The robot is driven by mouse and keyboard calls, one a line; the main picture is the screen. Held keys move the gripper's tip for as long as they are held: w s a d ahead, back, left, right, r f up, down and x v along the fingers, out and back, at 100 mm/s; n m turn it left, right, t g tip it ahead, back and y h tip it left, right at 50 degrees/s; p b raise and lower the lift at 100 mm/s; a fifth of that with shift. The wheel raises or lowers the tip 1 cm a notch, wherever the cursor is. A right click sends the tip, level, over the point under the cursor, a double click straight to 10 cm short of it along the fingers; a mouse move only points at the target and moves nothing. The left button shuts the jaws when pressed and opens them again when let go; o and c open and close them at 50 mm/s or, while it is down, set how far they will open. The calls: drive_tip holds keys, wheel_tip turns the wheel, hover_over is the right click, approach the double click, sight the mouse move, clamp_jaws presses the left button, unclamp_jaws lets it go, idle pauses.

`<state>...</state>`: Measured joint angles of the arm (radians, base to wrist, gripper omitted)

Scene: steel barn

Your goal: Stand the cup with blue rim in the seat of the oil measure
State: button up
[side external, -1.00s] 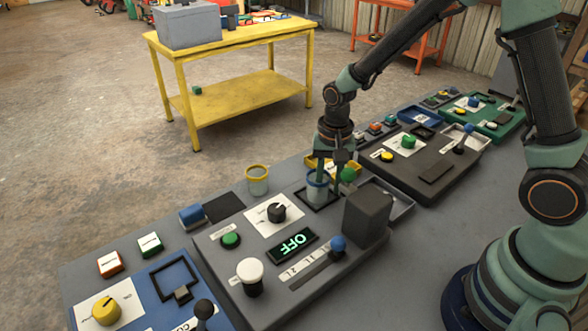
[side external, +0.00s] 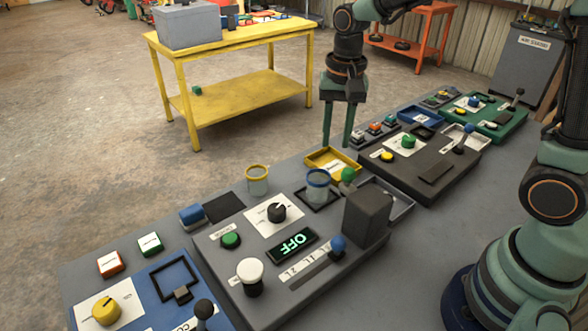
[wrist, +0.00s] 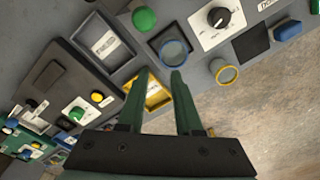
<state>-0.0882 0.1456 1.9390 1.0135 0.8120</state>
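The cup with blue rim (side external: 318,187) stands upright inside the black square seat (side external: 320,210) of the grey oil measure panel (side external: 222,262). It also shows from above in the wrist view (wrist: 173,52), within the dark square frame. My gripper (side external: 338,143) is raised behind and above the panel, clear of the cup. Its two green fingers are apart with nothing between them, as the wrist view shows (wrist: 160,76).
A yellow-rimmed cup (side external: 257,181) stands just left of the seat. A yellow tray (side external: 333,161) lies behind it, and a green ball-topped knob (side external: 348,175) and a dark block (side external: 367,217) are at its right. The display (side external: 292,245) reads OFF.

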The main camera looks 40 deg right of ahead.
drive_tip(key=s+d+r+n+t, duration=0.3)
drive_tip(key=s+r+n+t, duration=0.2)
drive_tip(key=s, duration=0.5)
wheel_tip(320, 180, up, 2)
drive_tip(key=n, duration=0.3)
drive_tip(key=shift+d+r, duration=0.2)
drive_tip(key=shift+r, duration=0.05)
